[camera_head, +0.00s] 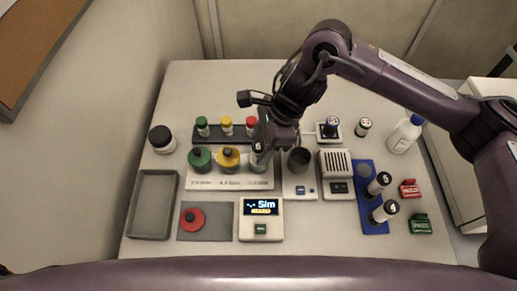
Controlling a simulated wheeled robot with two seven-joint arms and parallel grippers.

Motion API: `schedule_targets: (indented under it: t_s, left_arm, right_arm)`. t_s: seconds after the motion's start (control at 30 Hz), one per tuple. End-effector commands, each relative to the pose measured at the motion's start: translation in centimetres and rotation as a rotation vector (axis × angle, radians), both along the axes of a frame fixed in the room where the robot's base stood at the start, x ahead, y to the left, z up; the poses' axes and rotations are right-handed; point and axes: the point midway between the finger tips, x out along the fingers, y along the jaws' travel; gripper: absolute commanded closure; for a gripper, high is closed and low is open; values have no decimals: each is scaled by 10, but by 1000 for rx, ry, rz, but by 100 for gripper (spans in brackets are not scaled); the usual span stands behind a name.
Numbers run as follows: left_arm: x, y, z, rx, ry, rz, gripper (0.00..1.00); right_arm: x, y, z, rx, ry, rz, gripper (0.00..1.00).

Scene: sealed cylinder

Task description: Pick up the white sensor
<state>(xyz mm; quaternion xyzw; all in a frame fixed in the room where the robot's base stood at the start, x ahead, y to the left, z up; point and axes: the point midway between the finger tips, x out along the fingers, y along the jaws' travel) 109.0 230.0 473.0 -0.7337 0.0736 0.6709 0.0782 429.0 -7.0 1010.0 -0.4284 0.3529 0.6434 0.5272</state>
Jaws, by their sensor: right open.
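My right arm comes in from the right, and my right gripper (262,155) points down over the middle of the table, open. Right below its fingertips is a small pale, whitish thing (258,166) on a white labelled plate (231,184). It may be the white sensor, but the gripper partly covers it and I cannot tell its full shape or whether the fingers are around it. A green-topped piece (200,158) and a yellow-topped piece (228,157) stand to its left on the same plate. My left gripper is not in view.
Behind the plate is a dark rack (213,134) with green-, yellow- and red-capped vials. A display box (260,228) stands in front; a device with a dark cup (299,160) is right. A grey tray (152,204) is left, a blue rack (367,171) and white bottle (405,135) right.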

Motion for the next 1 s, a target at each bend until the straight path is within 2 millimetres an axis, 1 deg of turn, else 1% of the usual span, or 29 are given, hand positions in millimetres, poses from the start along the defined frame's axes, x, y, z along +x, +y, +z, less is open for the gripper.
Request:
schedule_targets:
  t_s: [0.03, 0.17, 0.37, 0.7, 0.77, 1.0]
  left_arm:
    - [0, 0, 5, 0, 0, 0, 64]
    - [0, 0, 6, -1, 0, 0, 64]
    - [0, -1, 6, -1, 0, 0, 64]
    - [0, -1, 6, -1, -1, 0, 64]
    - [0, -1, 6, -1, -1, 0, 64]
    - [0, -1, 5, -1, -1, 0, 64]
  right_arm:
    - [-1, 3, -3, -1, 3, 0, 46]
    - [-1, 6, -11, 1, -1, 1, 46]
    - [-1, 5, -12, 1, -1, 1, 46]
    - [-1, 5, -12, 1, -2, 0, 90]
    - [-1, 5, -12, 1, -2, 0, 98]
    - [-1, 6, -11, 3, -3, 0, 98]
